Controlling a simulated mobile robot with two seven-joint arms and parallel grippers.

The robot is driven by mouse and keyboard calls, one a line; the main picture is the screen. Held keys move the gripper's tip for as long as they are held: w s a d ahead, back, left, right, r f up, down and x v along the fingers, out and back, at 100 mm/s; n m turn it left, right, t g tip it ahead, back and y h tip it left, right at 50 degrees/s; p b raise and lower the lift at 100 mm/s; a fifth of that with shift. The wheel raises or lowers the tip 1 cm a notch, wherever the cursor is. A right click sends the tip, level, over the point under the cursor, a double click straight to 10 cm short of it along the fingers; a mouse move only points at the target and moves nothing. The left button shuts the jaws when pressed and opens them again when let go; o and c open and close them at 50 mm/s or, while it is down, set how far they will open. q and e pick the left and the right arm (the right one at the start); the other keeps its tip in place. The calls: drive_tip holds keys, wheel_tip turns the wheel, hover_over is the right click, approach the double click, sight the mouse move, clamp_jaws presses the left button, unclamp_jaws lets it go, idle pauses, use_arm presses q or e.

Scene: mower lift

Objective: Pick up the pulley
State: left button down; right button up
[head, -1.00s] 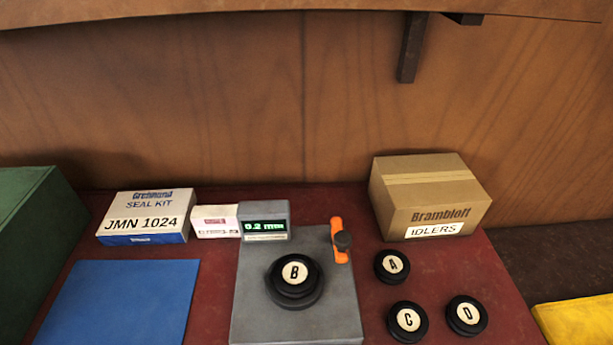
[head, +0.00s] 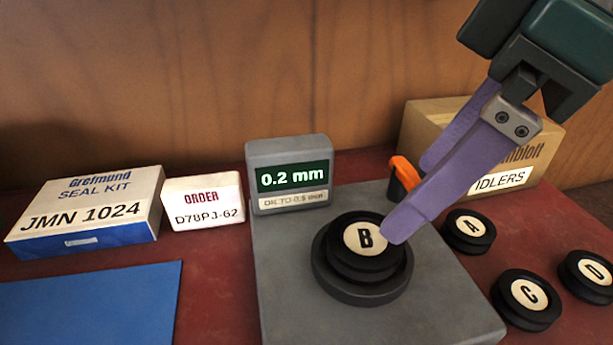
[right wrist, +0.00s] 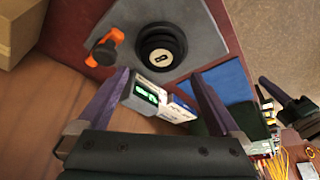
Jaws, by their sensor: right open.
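The black round pulley marked B (head: 366,240) sits on the round black seat of the grey gauge (head: 285,290). It also shows in the right wrist view (right wrist: 161,45). My right gripper (head: 411,198) is open and empty. In the head view its purple fingers overlap the pulley's upper right edge; I cannot tell whether they touch it. In the right wrist view the pulley lies beyond the fingertips, clear of both. Three more black pulleys, A (head: 468,232), C (head: 526,299) and D (head: 588,276), stand on the red surface. Dark parts at the right wrist view's right may be my left arm.
The gauge's display block (head: 289,174) reads 0.2 mm. An orange clamp (head: 404,174) stands behind the pulley, partly hidden. The seal kit box (head: 85,212), order box (head: 203,202) and blue mat (head: 90,305) lie left. The IDLERS carton (head: 425,115) stands behind my gripper.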

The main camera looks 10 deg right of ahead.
sight(369, 237)
drive_tip(key=x, duration=0.3)
drive_tip(key=p+x, duration=0.1)
drive_tip(key=x, duration=0.4)
drive_tip(key=shift+a+p, duration=0.1)
drive_tip(key=shift+p, duration=0.2)
drive_tip(key=shift+r, duration=0.1)
drive_tip(key=c, duration=1.6)
